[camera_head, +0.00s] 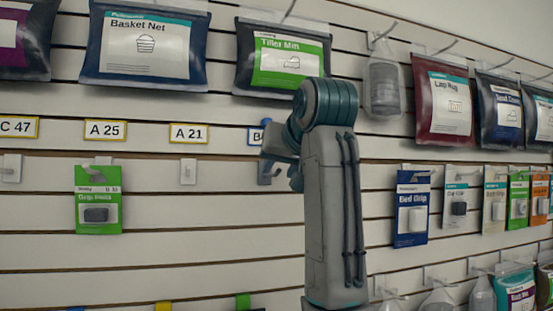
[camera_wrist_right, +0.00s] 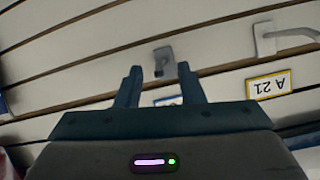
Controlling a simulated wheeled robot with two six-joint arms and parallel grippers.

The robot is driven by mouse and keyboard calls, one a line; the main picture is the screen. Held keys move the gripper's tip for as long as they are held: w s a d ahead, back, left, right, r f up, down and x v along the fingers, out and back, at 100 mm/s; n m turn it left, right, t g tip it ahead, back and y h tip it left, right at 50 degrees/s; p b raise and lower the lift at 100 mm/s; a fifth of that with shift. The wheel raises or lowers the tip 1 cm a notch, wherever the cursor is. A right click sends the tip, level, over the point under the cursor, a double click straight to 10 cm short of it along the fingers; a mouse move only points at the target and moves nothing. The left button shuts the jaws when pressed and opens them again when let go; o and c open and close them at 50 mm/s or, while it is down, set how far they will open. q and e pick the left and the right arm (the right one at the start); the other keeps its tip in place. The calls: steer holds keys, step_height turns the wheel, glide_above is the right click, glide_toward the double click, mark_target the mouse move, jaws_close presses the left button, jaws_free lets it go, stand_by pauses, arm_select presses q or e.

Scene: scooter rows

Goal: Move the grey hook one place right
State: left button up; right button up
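The grey hook (camera_head: 268,172) is on the slatted wall, to the right of the white hook under the A 21 label. My right gripper (camera_head: 270,150) is in front of it and partly covers it in the head view. In the right wrist view, which is upside down, the grey hook (camera_wrist_right: 164,62) shows between and just beyond the two fingertips of my right gripper (camera_wrist_right: 160,70). The fingers are apart, with nothing held. I cannot tell whether a finger touches the hook. My left gripper is not in view.
A white hook (camera_head: 188,171) sits under the A 21 label (camera_head: 188,134). A blue-edged label (camera_head: 255,136) is partly hidden by my arm. A green Grip pack (camera_head: 98,200) hangs at left. A blue pack (camera_head: 411,208) hangs right of my arm; bagged goods hang above.

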mark_target(276, 173)
steer(key=shift+p+x, duration=0.4)
steer(key=shift+x, duration=1.35)
steer(key=shift+s, duration=0.1)
jaws_close()
steer(key=shift+f, duration=0.1)
steer(key=shift+a+r+p, duration=0.1)
steer(key=shift+r+p, duration=0.3)
steer(key=shift+p, duration=0.1)
steer(key=shift+n+g, duration=0.3)
steer(key=shift+n, duration=0.1)
